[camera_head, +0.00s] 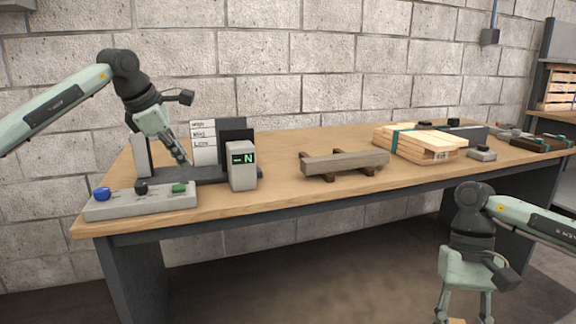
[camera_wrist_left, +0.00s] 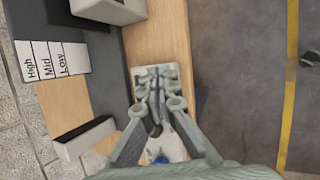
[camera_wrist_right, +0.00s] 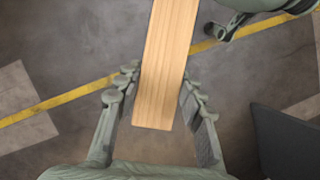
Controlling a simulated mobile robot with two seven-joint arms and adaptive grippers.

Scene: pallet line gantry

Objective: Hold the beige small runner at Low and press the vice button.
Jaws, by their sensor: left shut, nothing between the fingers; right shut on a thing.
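My right gripper (camera_head: 466,307) is low in front of the bench and shut on the beige small runner (camera_wrist_right: 168,65), a pale wooden strip between its fingers in the right wrist view. My left gripper (camera_head: 184,160) is shut and empty, above the dark fixture (camera_head: 205,176) behind the button box. The grey button box (camera_head: 150,205) carries a blue button (camera_head: 102,194), a black knob (camera_head: 141,188) and a green button (camera_head: 179,188). Which is the vice button is not readable. The High/Mid/Low card (camera_head: 204,140) stands behind; its Low line (camera_wrist_left: 75,57) reads clearly in the left wrist view.
A grey display post (camera_head: 242,170) reads "-N" beside the fixture. To its right are a grey-brown beam (camera_head: 345,162) on supports, a strapped pale plank stack (camera_head: 420,143), a small control box (camera_head: 481,154) and dark strapped pieces (camera_head: 540,143). Floor in front is clear.

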